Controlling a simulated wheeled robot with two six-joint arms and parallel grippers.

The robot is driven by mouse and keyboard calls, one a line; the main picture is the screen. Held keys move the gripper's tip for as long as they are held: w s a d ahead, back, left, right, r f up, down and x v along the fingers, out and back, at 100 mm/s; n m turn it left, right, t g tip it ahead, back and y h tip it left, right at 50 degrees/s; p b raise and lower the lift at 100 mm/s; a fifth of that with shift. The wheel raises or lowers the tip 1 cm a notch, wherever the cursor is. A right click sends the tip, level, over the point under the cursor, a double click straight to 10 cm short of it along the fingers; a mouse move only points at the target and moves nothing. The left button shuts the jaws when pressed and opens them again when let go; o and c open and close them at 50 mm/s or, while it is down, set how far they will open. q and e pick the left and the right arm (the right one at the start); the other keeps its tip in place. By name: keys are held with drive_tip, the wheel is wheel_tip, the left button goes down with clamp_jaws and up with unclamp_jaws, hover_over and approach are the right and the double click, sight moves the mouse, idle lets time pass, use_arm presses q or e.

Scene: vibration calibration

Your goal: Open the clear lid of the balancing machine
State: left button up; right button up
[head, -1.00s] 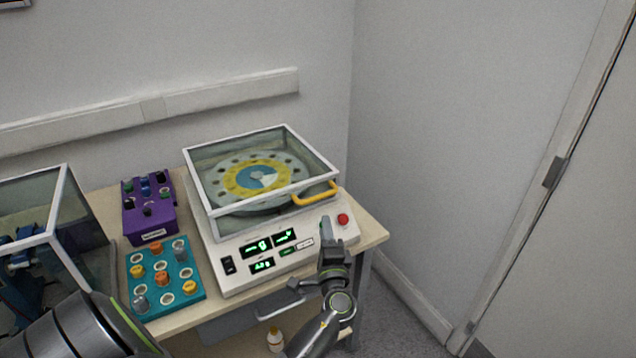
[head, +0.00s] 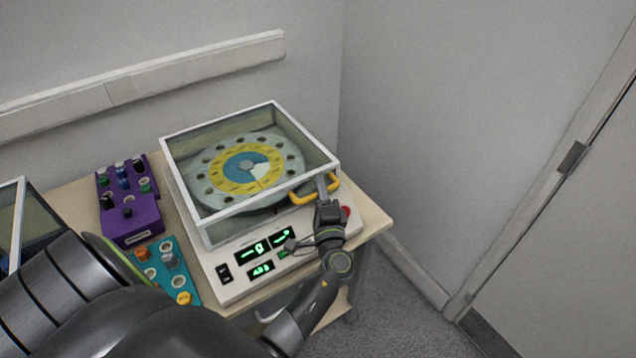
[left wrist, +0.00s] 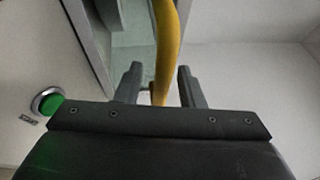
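The balancing machine (head: 218,285) is a white box on the table, with a round yellow, blue and grey disc (head: 238,169) under its clear lid (head: 188,137). The lid has a white frame and lies closed. Its yellow handle (head: 297,197) is at the lid's front right, partly hidden by my left gripper (head: 328,182). In the left wrist view, the handle (left wrist: 168,40) runs between the two spread fingers of my left gripper (left wrist: 160,76). I cannot tell whether they touch it. My right gripper is not in view.
A red button (head: 346,210) is just right of my left gripper. A purple box with knobs (head: 130,223) and a teal block with round pegs (head: 163,255) stand left of the machine. A glass case (head: 20,215) is at the far left. A wall is close behind the table (head: 370,222).

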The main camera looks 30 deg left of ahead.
use_arm(q)
drive_tip(key=shift+s+d, duration=0.1)
drive_tip(key=shift+c, duration=0.4)
clamp_jaws()
drive_tip(key=shift+r, duration=0.15)
